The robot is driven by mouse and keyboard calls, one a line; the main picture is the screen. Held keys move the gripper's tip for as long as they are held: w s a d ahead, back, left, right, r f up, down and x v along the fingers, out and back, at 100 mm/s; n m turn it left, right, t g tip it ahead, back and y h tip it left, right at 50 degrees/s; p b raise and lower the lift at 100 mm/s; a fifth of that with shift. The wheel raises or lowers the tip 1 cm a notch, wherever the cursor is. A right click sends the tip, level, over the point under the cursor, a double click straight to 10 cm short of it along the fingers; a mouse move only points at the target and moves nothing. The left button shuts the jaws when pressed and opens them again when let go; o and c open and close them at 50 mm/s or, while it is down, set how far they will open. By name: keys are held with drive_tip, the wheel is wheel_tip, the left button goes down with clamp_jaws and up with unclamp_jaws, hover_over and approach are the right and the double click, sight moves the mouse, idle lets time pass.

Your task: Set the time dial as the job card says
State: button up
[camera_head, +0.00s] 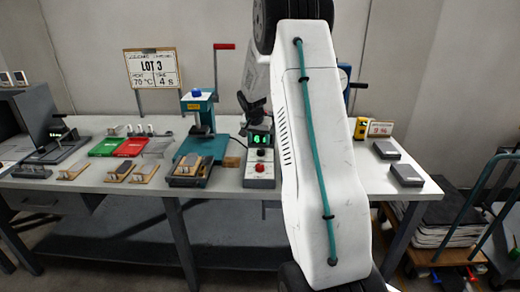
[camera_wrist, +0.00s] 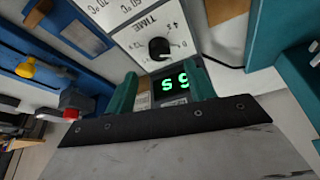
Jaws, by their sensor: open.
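The job card (camera_head: 154,68) stands at the back of the bench and reads LOT 3, heat 70 °C, time 4 s. The control box (camera_head: 260,171) has a lit green display (camera_head: 260,140), whose digits I cannot read surely. In the wrist view, the time dial (camera_wrist: 159,49) is a black knob on a white panel printed TIME, with a 4 s mark near it. Its pointer setting is unclear. My gripper (camera_wrist: 161,72) is open, its teal fingers just short of the dial and apart from it. The display (camera_wrist: 175,85) shows between them.
A teal press (camera_head: 197,125) stands left of the box. Green (camera_head: 107,147) and red (camera_head: 131,147) trays and several small boards lie further left. Grey blocks (camera_head: 406,175) lie at the right, near a 9 % sign (camera_head: 381,129). My arm hides the bench middle.

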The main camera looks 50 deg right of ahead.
sight(261, 150)
drive_tip(key=x, duration=0.6)
drive_tip(key=shift+f, duration=0.2)
drive_tip(key=shift+c, duration=0.3)
drive_tip(key=c, duration=0.9)
